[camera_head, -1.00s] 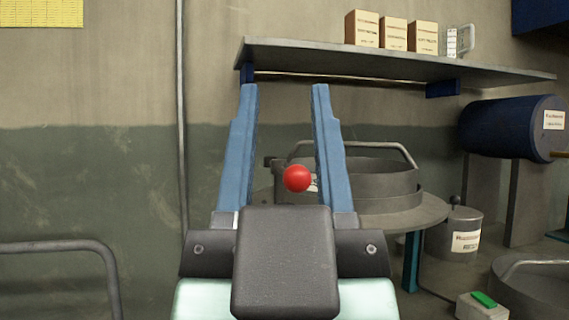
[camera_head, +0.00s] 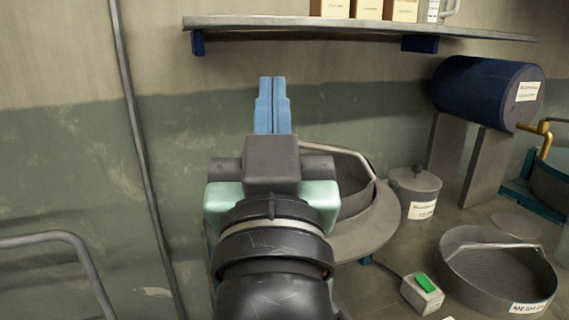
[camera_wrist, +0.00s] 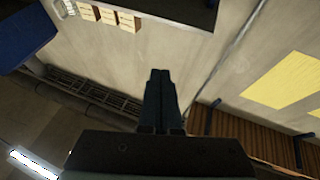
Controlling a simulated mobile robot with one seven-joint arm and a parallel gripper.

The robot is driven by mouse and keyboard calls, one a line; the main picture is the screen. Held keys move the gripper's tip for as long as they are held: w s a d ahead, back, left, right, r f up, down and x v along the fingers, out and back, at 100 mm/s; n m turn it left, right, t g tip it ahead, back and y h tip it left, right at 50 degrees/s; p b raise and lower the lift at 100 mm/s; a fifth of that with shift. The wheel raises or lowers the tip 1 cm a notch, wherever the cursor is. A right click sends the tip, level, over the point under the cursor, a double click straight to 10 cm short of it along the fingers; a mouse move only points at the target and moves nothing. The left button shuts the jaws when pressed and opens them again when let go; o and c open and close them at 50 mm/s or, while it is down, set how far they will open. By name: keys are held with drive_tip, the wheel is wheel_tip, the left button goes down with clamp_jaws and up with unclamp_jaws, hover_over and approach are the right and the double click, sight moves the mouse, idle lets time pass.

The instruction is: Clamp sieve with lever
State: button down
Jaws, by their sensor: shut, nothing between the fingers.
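A grey round sieve (camera_head: 354,200) with an arched handle sits on a round grey stand (camera_head: 385,228), partly hidden behind my arm. A second grey sieve (camera_head: 497,283) with a bar handle and a label starting "MESH" stands at the lower right. My gripper (camera_head: 272,80) is shut and empty, its blue fingers together and pointing up against the wall, left of the sieve on the stand. The shut fingers also show in the wrist view (camera_wrist: 160,74). No lever or red ball can be seen now; my gripper and arm cover the area left of the sieve.
A wall shelf (camera_head: 360,30) with boxes (camera_head: 404,10) hangs above my gripper. A blue drum (camera_head: 485,92) is at the right, a lidded pot (camera_head: 416,192) near the stand. A box with a green button (camera_head: 424,290) sits at the lower right. A rail (camera_head: 60,240) is at the left.

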drive_tip(key=w+d+r+g+p, duration=0.1)
drive_tip(key=w+r+g+p, duration=0.45)
drive_tip(key=p, duration=1.05)
drive_tip(key=s+d+f+m+g+y+p, duration=0.1)
drive_tip(key=d+f+m+g+y+p, duration=0.2)
drive_tip(key=f, duration=0.4)
drive_tip(key=d+f+g+y+p, duration=0.1)
drive_tip(key=d+f+g+p, duration=0.25)
drive_tip(key=f+p, duration=0.25)
drive_tip(key=s+d+f+m+y, duration=0.1)
drive_tip(key=s+d+f+y, duration=0.1)
drive_tip(key=s+y, duration=0.2)
drive_tip(key=s+d+f+m+g+y, duration=0.1)
drive_tip(key=s+d+m+y, duration=0.1)
drive_tip(key=s, duration=0.6)
drive_tip(key=d+y, duration=0.1)
drive_tip(key=y, duration=0.1)
drive_tip(key=shift+s+f+y, duration=0.2)
drive_tip(key=shift+f+y, duration=0.2)
